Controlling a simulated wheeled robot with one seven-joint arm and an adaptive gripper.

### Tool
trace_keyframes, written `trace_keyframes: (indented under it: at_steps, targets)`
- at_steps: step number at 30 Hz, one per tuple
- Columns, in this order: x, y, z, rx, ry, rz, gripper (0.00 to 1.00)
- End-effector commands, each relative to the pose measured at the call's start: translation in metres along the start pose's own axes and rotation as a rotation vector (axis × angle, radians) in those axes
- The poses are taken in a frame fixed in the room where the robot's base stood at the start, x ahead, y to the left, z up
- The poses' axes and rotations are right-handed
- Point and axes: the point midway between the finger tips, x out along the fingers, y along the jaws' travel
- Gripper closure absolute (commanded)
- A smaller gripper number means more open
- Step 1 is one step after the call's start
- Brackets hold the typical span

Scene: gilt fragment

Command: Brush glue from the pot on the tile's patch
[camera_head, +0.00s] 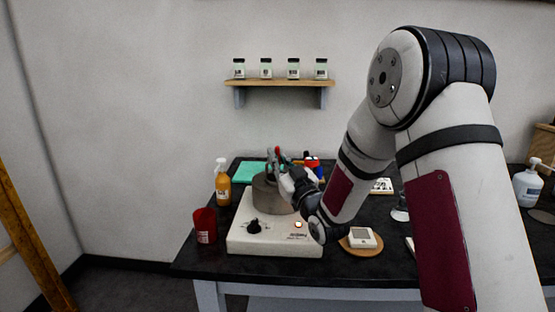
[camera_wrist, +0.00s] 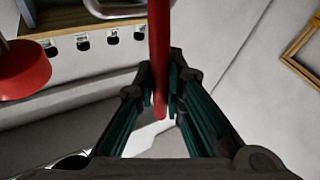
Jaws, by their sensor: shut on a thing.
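My gripper (camera_head: 281,172) is over the grey cylindrical pot (camera_head: 268,196) that stands on a white hotplate. In the wrist view, my gripper (camera_wrist: 160,85) is shut on a slim red rod (camera_wrist: 159,40), which looks like a brush handle. The rod runs between the fingers. Its far end and any bristles do not show, so I cannot tell whether they are in the pot. The inside of the pot is hidden. A white piece with dark marks (camera_head: 382,186) lies right of my arm; I cannot tell if it is the tile.
The hotplate (camera_head: 250,240) has a black knob and a lit lamp. A red cup (camera_head: 204,226) and an orange bottle (camera_head: 222,182) stand left. A teal mat (camera_head: 247,172) lies behind. A white device (camera_head: 361,237) sits on a round wooden board in front, right. Several jars fill the wall shelf (camera_head: 280,82).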

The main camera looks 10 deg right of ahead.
Motion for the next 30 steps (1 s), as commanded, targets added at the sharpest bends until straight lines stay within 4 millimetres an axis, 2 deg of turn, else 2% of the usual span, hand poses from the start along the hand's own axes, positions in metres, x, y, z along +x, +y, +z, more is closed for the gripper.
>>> trace_keyframes:
  at_steps: [30]
  targets:
    - [-0.0024,-0.0014,0.0074,0.001,-0.003,-0.001,1.00]
